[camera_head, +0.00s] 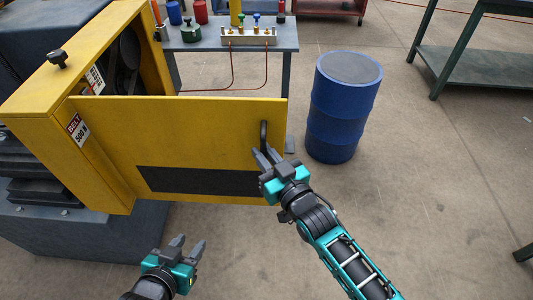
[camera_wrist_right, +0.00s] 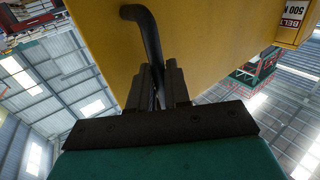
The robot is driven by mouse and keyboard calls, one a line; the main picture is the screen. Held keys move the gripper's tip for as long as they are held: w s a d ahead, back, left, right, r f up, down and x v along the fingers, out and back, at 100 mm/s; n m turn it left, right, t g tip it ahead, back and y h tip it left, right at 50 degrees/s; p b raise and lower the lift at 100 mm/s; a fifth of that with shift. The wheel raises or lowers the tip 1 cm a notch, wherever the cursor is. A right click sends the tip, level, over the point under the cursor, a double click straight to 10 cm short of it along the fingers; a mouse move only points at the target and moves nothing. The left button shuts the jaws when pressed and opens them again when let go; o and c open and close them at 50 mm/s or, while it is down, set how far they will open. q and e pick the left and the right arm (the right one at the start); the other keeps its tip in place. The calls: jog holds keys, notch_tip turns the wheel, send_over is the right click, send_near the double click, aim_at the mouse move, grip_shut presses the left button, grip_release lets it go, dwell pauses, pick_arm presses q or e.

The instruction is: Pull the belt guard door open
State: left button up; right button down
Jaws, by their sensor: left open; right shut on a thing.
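The yellow belt guard door (camera_head: 190,120) stands swung out from the yellow guard housing (camera_head: 40,110), and the housing's inside with a dark wheel shows behind it. A black handle (camera_head: 264,137) sits near the door's free right edge. My right gripper (camera_head: 265,157) is at the handle's lower end. In the right wrist view the handle (camera_wrist_right: 145,35) runs down between the fingers (camera_wrist_right: 160,85), which are shut on it; the yellow door (camera_wrist_right: 200,40) is close behind. My left gripper (camera_head: 187,247) is open and empty, low in front of the door and apart from it.
A blue drum (camera_head: 344,105) stands on the floor right of the door's free edge. A grey table (camera_head: 285,35) with a valve manifold (camera_head: 248,36) and several small containers is behind the door. A green-framed bench (camera_head: 470,50) is at the upper right. The floor in front is clear.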

jog(key=shift+s+a+r, duration=0.15)
jog(key=shift+s+a, duration=0.25)
jog(key=c, duration=1.2)
grip_release()
jog(key=shift+a, duration=0.1)
jog(key=v, duration=1.3)
jog(key=shift+w+d+p, duration=0.2)
jog(key=shift+p, duration=0.1)
